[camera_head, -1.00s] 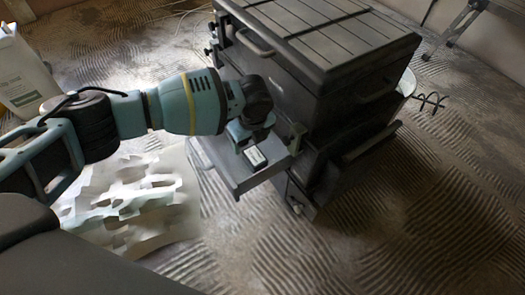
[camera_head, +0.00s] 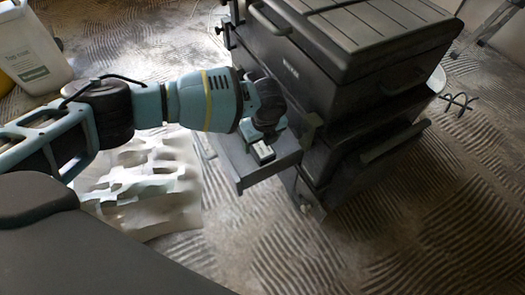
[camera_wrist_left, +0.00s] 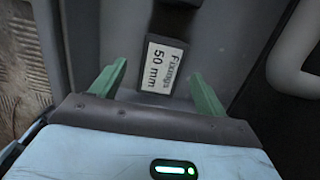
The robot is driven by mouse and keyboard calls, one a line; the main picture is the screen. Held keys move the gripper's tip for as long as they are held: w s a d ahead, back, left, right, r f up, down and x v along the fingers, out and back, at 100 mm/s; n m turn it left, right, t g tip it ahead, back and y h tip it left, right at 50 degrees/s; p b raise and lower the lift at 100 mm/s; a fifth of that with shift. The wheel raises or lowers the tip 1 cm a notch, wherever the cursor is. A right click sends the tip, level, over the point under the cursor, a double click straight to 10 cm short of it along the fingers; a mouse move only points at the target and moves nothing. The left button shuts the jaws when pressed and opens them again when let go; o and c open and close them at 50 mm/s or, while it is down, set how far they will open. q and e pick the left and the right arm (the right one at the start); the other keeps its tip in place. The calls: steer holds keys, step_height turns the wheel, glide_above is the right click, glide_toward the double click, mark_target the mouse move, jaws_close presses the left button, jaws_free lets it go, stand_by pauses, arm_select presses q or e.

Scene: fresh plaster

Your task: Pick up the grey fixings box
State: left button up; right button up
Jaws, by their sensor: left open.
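The grey fixings box (camera_head: 263,152) lies in the pulled-out drawer (camera_head: 239,183) of a dark tool chest. In the left wrist view the dark box (camera_wrist_left: 176,22) shows its white label, "Fixings 50 mm", facing the camera. My left gripper (camera_head: 262,141) is over the drawer, pointing down at the box. In the wrist view its two green fingers (camera_wrist_left: 160,76) are spread apart, with the label end of the box between and beyond them. I cannot tell whether they touch it. The arm partly hides the box in the head view. My right gripper is out of view.
The dark tool chest (camera_head: 345,75) stands just right of and behind the drawer. A crumpled pale sheet (camera_head: 150,190) lies on the ridged floor at left. A white container (camera_head: 32,50) stands at far left. The floor at lower right is clear.

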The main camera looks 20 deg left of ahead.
mark_target(263, 148)
arm_select(q)
step_height(263, 148, down, 4)
steer(key=shift+f+b, duration=0.1)
steer(key=shift+b, duration=0.9)
steer(key=shift+w+f, duration=0.15)
steer(key=shift+f, duration=0.25)
steer(key=shift+c, duration=0.3)
steer(key=c, duration=1.2)
